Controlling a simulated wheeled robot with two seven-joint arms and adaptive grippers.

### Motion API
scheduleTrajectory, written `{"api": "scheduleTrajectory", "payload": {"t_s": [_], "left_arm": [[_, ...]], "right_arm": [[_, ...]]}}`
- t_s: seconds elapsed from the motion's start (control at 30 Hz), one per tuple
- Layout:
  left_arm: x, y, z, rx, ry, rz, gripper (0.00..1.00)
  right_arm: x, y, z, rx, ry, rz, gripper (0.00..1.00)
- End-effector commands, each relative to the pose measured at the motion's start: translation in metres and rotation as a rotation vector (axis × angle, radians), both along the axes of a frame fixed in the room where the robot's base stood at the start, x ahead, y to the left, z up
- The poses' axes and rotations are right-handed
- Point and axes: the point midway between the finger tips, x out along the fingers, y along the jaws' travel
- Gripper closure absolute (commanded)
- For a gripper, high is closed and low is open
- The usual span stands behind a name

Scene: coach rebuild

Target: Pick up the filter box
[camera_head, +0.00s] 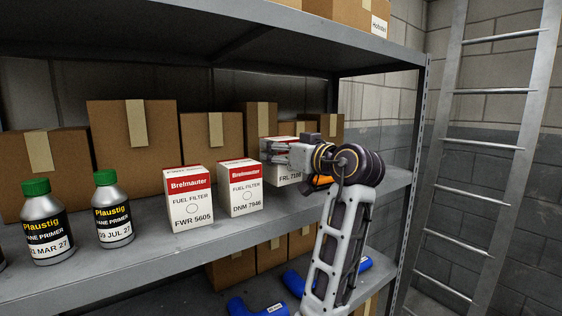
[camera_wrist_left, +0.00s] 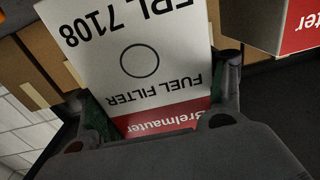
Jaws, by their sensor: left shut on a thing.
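Box FWR 5605 (camera_head: 188,205) and box DNM 7946 (camera_head: 241,190) stand to the left. My right gripper is not in view.
Two green-capped primer bottles (camera_head: 45,225) (camera_head: 113,212) stand farther left. Brown cartons (camera_head: 150,165) line the back of the shelf (camera_head: 150,262). A shelf above overhangs. Blue items (camera_head: 258,307) lie below. A ladder (camera_head: 485,140) stands at right.

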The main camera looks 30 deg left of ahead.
Motion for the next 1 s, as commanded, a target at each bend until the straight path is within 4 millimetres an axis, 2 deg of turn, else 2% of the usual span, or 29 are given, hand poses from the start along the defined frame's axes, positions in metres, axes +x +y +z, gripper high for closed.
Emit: {"api": "scheduleTrajectory", "payload": {"t_s": [0.2,0.5,1.0], "left_arm": [[-0.001,0.0,0.026,0.0,-0.004,0.001,0.69],[-0.001,0.0,0.049,0.001,-0.004,0.0,0.69],[-0.001,0.0,0.055,0.001,-0.003,0.0,0.69]], "right_arm": [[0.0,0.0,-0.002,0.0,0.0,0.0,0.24],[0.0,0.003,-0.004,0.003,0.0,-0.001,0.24],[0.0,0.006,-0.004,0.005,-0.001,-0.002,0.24]]}}
